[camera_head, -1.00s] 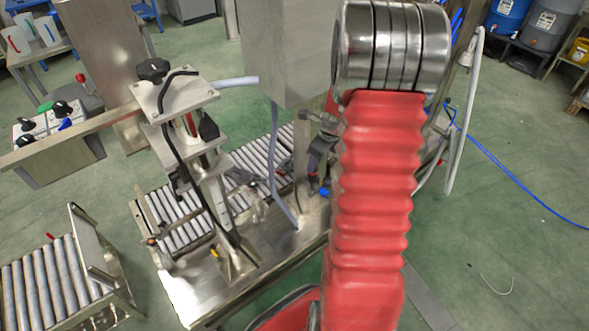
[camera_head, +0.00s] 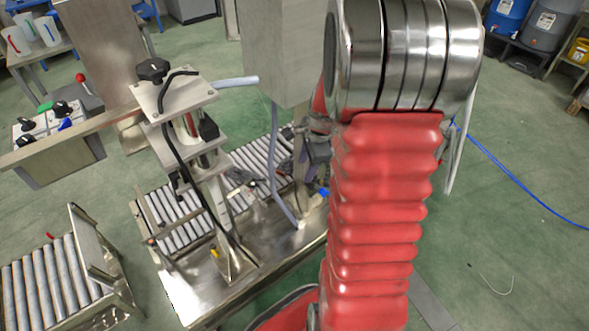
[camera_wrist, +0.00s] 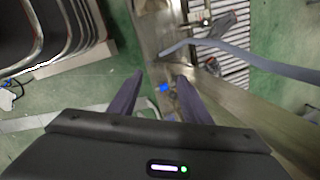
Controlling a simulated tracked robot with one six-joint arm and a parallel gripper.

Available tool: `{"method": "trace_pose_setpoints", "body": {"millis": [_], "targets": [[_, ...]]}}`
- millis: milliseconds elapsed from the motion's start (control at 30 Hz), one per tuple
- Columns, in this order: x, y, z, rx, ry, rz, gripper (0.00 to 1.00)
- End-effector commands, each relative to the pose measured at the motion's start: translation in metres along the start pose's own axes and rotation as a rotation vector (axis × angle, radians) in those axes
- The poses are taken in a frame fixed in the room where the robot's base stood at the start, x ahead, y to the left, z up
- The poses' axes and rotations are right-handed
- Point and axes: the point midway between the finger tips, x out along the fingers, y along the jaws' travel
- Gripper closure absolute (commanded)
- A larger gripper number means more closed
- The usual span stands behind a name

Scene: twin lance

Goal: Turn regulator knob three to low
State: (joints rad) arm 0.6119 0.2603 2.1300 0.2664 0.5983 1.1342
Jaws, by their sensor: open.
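My gripper (camera_wrist: 160,76) is open in the wrist view, its two dark fingers apart with nothing between them that I can see held. A small blue knob-like part (camera_wrist: 164,88) appears between the fingers, lower down by the steel frame; whether it touches them I cannot tell. A small blue part (camera_head: 324,193) also shows beside my red arm in the head view, below dark fittings. A control box (camera_head: 60,150) at left has black knobs (camera_head: 62,107) and a blue one (camera_head: 65,124) on top. No number or low mark is readable, so I cannot tell which knob is number three.
The steel machine has a roller conveyor (camera_head: 180,215) and a grey hose (camera_head: 275,170). A black star knob (camera_head: 152,69) tops its bracket. A second roller table (camera_head: 45,275) stands at lower left. A blue hose (camera_head: 520,190) lies on the open green floor at right.

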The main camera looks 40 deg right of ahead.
Motion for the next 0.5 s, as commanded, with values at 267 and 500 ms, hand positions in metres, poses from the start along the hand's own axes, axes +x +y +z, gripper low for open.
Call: {"method": "trace_pose_setpoints", "body": {"millis": [267,500], "targets": [[-0.021,0.015,0.021,-0.245,-0.002,0.016,0.56],[-0.04,0.029,0.04,-0.46,-0.002,0.026,0.56]]}}
